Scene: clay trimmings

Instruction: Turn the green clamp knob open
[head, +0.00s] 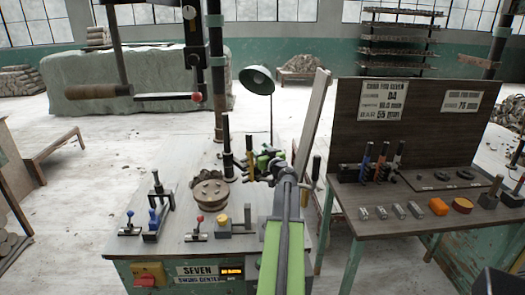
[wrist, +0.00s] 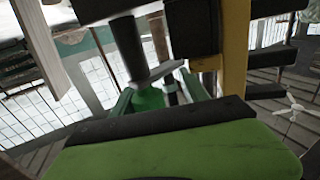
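Small green parts (head: 268,160) show at the far end of my arm in the head view, at the back of the near bench. They are small and partly covered, so I cannot single out the clamp knob there. My gripper (head: 276,178) is among or just in front of them. In the wrist view a green rounded part (wrist: 148,99) sits below a dark upright post, with green side pieces close by. I cannot tell whether my fingers touch it or how far apart they are. A broad green block with a black edge fills the bottom of that view.
A lamp (head: 258,80) and a leaning board (head: 312,125) stand behind. A second bench (head: 410,232) with small parts is at right.

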